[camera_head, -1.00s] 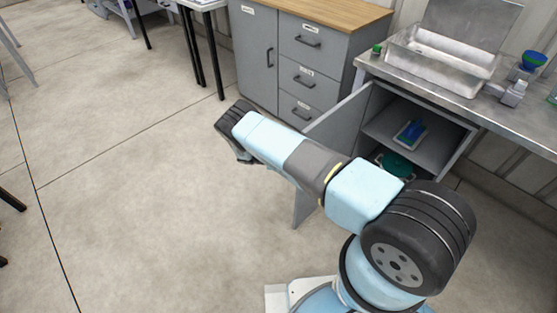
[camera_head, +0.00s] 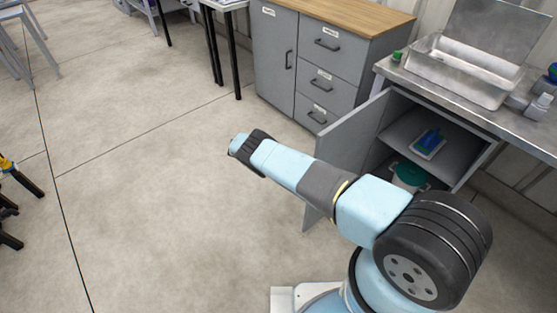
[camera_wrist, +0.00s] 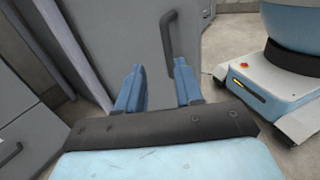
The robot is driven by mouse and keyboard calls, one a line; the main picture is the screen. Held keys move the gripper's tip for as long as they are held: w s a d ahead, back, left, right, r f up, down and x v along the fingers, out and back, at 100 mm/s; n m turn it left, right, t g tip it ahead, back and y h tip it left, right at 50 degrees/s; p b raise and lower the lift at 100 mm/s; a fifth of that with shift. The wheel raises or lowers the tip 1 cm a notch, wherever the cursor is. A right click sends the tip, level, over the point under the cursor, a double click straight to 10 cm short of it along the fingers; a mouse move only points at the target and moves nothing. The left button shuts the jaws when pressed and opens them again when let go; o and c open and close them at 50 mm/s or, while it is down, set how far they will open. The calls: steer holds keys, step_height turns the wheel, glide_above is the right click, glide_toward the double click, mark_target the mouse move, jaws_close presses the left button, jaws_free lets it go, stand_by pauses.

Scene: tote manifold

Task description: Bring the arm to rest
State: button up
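My gripper (camera_wrist: 160,88) shows in the wrist view as two blue fingers, spread apart with nothing between them. Behind the fingers is a grey cabinet front with a dark handle. In the head view my light blue and dark grey arm stretches from the lower right to the upper left, over the floor in front of the open cabinet. Its far end is above bare floor, and the fingers are hidden there.
The open grey cabinet door (camera_head: 346,150) stands close behind my arm. The cabinet under the metal counter (camera_head: 470,108) holds a blue item (camera_head: 430,141) and a green-lidded container (camera_head: 409,176). A grey drawer unit (camera_head: 322,62) stands behind.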

steer(key=shift+a, duration=0.3)
stand_by(0.4)
